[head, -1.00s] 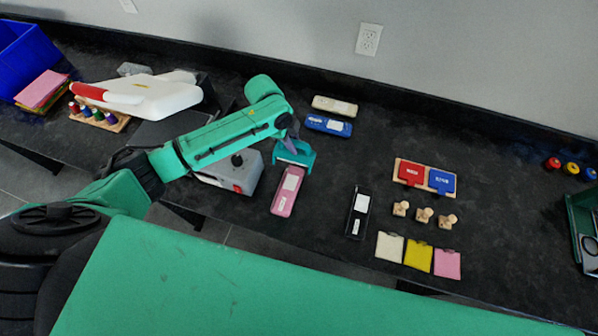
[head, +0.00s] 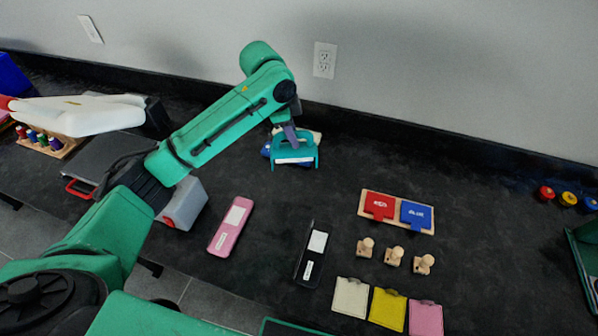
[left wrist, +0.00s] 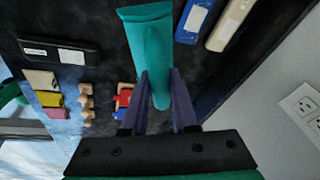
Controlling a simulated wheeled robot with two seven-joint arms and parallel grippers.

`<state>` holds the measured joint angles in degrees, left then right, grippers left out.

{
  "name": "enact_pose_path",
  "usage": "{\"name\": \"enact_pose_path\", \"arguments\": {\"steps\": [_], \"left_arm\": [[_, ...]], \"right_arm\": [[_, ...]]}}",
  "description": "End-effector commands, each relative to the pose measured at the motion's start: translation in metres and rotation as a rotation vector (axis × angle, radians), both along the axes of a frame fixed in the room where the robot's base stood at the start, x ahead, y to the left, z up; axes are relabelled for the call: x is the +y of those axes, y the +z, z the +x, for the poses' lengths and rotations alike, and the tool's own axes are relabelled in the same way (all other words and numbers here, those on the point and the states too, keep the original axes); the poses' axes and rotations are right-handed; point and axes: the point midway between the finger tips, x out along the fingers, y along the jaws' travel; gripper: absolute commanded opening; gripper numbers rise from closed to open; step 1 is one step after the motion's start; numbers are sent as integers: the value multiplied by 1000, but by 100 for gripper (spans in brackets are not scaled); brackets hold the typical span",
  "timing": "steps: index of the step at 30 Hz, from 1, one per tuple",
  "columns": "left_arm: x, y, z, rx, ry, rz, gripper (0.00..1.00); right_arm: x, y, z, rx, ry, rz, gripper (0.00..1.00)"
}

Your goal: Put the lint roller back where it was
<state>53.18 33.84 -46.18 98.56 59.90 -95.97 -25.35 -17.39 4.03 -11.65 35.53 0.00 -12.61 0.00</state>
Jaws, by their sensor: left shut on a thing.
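The lint roller (head: 295,160) is a teal frame with a white strip along its lower edge. My left gripper (head: 290,131), with purple fingers, is shut on it and reaches down from above. In the left wrist view, the teal roller (left wrist: 148,40) stands out between the two fingers of my left gripper (left wrist: 160,88). In the head view, it overlaps the blue and cream cases at the back. I cannot tell whether it touches the counter. My right gripper is not in view.
A blue case (left wrist: 192,18) and a cream case (left wrist: 230,24) lie near the wall. A pink case (head: 230,226) and a black case (head: 310,254) lie nearer. Stamps (head: 394,257), ink pads (head: 387,308) and a red-and-blue sign board (head: 395,224) are right. Dark counter between is clear.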

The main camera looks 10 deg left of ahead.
Motion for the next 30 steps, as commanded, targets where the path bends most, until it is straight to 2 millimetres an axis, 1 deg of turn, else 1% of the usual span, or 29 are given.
{"name": "enact_pose_path", "arguments": {"steps": [1,3,6,11,12,15,18,26,27,28,29,30], "left_arm": [[0,-14,-2,6,-1,1,0],[0,-38,-1,5,0,1,0],[-1,-65,-1,2,-1,0,0],[-1,-92,0,2,-1,0,0],[-2,-100,-1,1,-3,0,0],[-1,-119,0,0,-1,0,0],[-2,-126,0,-2,-3,0,0],[-2,-129,1,-2,-3,-1,0],[-2,-129,1,-2,-3,0,38],[-2,-129,1,-2,-3,0,50],[-2,-129,1,-2,-3,0,57],[-2,-128,0,-2,-3,0,57]], "right_arm": [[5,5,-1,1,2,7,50],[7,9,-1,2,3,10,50],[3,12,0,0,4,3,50],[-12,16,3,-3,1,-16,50],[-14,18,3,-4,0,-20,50],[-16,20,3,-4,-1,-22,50],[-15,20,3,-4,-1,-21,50],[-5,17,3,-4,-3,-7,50],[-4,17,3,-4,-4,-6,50],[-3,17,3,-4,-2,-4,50],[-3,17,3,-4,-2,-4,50],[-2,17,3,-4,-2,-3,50]]}}
